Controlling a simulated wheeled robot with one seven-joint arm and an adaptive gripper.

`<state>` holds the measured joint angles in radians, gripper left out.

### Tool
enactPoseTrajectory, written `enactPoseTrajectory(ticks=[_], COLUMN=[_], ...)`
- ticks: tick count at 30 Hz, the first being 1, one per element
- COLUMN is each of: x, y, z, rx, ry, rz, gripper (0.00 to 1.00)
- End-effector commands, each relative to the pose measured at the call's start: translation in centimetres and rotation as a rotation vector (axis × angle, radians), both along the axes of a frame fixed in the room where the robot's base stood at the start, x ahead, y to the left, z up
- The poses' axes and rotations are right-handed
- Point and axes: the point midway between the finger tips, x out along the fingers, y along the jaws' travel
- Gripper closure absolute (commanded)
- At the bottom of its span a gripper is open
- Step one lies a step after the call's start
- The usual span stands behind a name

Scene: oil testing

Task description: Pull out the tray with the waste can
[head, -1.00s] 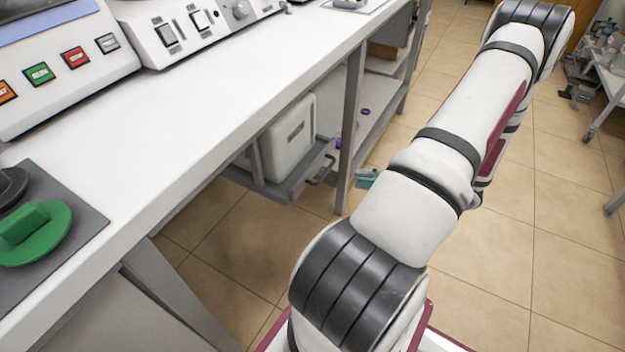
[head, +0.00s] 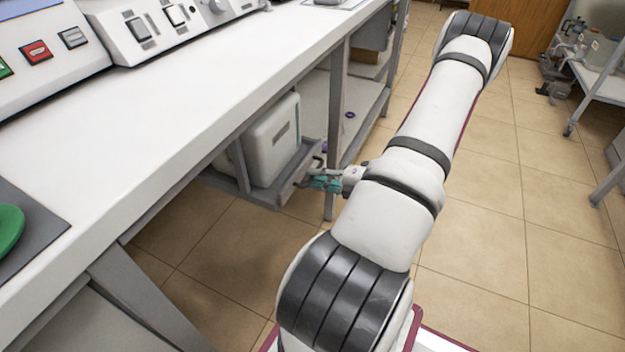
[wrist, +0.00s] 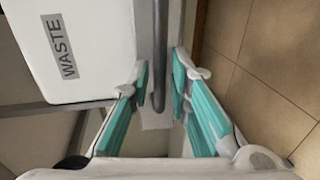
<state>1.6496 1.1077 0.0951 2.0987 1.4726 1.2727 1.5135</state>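The white waste can (head: 272,142) stands on a grey pull-out tray (head: 262,196) under the workbench. In the wrist view the can (wrist: 95,75) carries the label WASTE. The tray's bar handle (wrist: 159,45) runs between the two teal fingers of my gripper (wrist: 161,78). The fingers stand apart, one on each side of the bar, with small gaps visible. In the head view my gripper (head: 325,183) is at the front of the tray, by the handle, partly hidden by my arm.
The white workbench (head: 180,130) overhangs the tray, and its grey leg (head: 336,110) stands just beyond it. A lower shelf (head: 365,125) lies farther back. The tiled floor (head: 480,200) to the right is clear up to a white side table (head: 600,85).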

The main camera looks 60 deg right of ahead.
Motion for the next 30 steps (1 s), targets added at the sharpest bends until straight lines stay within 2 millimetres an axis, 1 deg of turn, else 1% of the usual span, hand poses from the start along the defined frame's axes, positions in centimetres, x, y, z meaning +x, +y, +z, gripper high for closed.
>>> enactPoseTrajectory(ticks=[3, 6, 14, 16, 17, 26, 30], x=[0.9, 1.3, 1.4, 1.4, 1.4, 1.2, 0.4], y=[0.1, 0.1, 0.1, 0.1, 0.1, 0.1, 0.0], z=[-0.3, -0.3, -0.3, -0.3, -0.3, -0.3, -0.2], rx=[0.000, 0.000, -0.001, -0.001, -0.001, 0.000, 0.000], ry=[0.000, 0.001, 0.001, 0.001, 0.001, 0.001, 0.001], rz=[0.000, 0.000, 0.000, 0.000, 0.000, -0.001, -0.002], gripper=[0.82, 0.82, 0.82, 0.95, 1.00, 1.00, 1.00])
